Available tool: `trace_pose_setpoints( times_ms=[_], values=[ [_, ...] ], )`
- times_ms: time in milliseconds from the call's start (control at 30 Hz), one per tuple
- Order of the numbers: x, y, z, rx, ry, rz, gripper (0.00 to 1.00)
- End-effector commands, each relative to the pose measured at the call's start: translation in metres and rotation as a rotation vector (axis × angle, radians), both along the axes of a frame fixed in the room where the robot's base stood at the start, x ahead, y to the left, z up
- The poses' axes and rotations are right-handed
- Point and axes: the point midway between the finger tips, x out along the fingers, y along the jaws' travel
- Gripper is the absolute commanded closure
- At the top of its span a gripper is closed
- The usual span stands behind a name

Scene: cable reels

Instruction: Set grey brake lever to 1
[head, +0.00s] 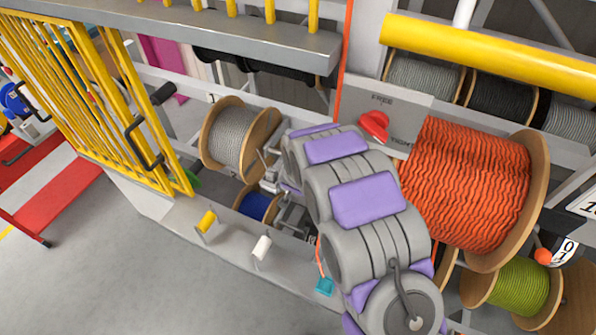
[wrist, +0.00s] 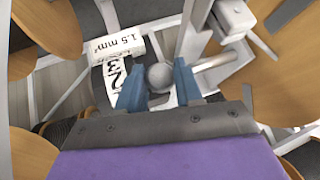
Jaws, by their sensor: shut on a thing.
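In the wrist view, the grey ball knob of the brake lever (wrist: 158,76) sits between the two blue fingertips of my gripper (wrist: 159,84), which is shut on it. Beside the knob, to its left, is a curved white scale (wrist: 116,80) with 3 and 2 readable; other numbers are hidden, so I cannot tell the exact setting. In the head view, my gripper (head: 269,180) reaches in beside the reel of grey cable (head: 232,135). The lever itself is too small or hidden there.
A white label (wrist: 120,47) reads 1.5 mm². A blue reel (head: 257,206) sits below the grey one. A large orange reel (head: 465,185) and a green reel (head: 515,288) stand right of my arm. A yellow gate (head: 95,95) is at left, with open floor before it.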

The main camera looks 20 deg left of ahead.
Motion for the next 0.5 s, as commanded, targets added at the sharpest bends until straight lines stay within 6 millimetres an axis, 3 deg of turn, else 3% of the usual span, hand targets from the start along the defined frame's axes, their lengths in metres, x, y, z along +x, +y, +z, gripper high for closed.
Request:
trace_pose_setpoints(
  times_ms=[100, 500],
  values=[
    [0.0054, 0.0015, 0.0120, 0.005, -0.016, -0.002, 1.00],
    [0.0090, 0.0019, 0.0159, 0.006, -0.020, -0.001, 1.00]
  ],
)
